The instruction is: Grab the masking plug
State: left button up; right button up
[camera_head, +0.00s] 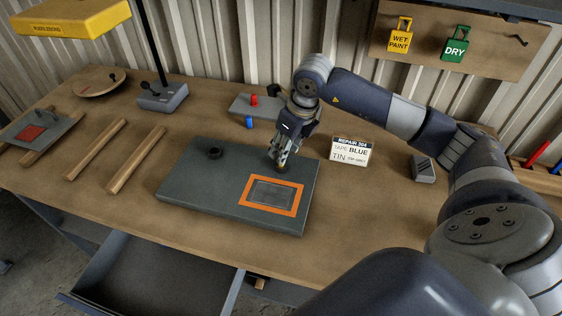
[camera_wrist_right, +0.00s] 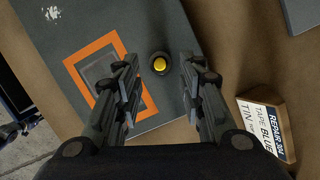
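A round yellow-topped piece in a dark ring, which looks like the masking plug (camera_wrist_right: 159,64), sits on the grey enclosure panel (camera_head: 190,181). In the head view it is mostly hidden by my right gripper (camera_head: 279,162). In the right wrist view, my right gripper (camera_wrist_right: 159,82) is open, with a finger on each side of the plug's line and a clear gap to it. The fingers point down at the panel and hold nothing. An orange-bordered window (camera_head: 272,194) lies beside the plug on the panel. My left gripper is in neither view.
A sign card (camera_head: 350,151) stands right of the panel. A red cylinder (camera_head: 254,99) and a blue cylinder (camera_head: 249,122) are behind it. Wooden bars (camera_head: 137,160) lie left. An open drawer (camera_head: 150,270) is below.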

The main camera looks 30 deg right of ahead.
jog(key=p+x, duration=0.1)
jog(key=x, duration=0.3)
jog(key=shift+f, duration=0.1)
jog(key=shift+s, duration=0.1)
jog(key=c, duration=0.8)
jog(key=shift+c, duration=0.2)
